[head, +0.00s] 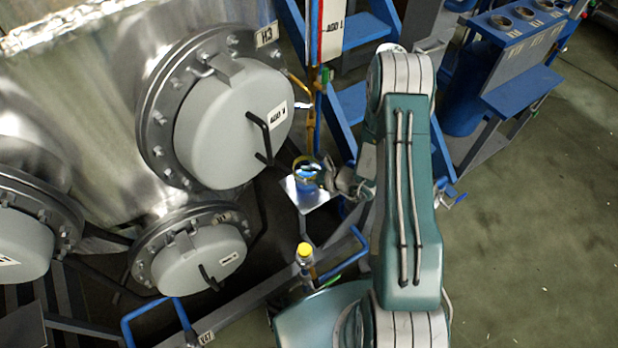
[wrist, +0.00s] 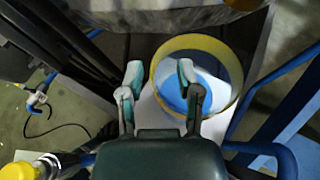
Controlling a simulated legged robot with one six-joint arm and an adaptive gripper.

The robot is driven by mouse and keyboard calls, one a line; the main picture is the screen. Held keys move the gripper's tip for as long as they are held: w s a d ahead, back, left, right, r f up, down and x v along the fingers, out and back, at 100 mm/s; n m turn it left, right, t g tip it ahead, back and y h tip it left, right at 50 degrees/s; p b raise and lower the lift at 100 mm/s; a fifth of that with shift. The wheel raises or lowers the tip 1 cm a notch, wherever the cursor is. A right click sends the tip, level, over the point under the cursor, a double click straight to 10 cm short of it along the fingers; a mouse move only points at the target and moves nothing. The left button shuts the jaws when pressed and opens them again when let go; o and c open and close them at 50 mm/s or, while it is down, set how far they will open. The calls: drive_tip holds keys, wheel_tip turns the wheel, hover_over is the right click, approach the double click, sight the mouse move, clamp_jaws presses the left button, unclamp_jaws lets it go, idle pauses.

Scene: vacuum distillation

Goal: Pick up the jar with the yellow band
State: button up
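The jar with the yellow band (head: 307,174) stands on a small pale plate (head: 318,197) beside the large steel vessel. It has a blue inside. In the wrist view, its yellow ring (wrist: 236,72) is seen from above, with blue within, right of centre. My gripper (head: 338,180) is just right of the jar in the head view. In the wrist view my gripper (wrist: 160,74) has its two fingers spread apart with nothing held between them.
A yellow-capped valve or fitting (head: 305,250) is below the plate. Round grey hatches (head: 225,135) with handles fill the left. Blue pipes (wrist: 285,100) run close to the jar's right in the wrist view. Blue steps (head: 350,110) stand behind. Open floor (head: 540,240) lies right.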

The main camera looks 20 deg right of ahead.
clamp_jaws()
drive_tip(key=s+d+r, duration=0.1)
drive_tip(key=s+d, duration=0.1)
drive_tip(key=s, duration=0.6)
drive_tip(key=s+d+r, duration=0.2)
drive_tip(key=s+d, duration=0.1)
drive_tip(key=s, duration=0.6)
drive_tip(key=shift+d+r, duration=0.25)
drive_tip(key=shift+d, duration=0.05)
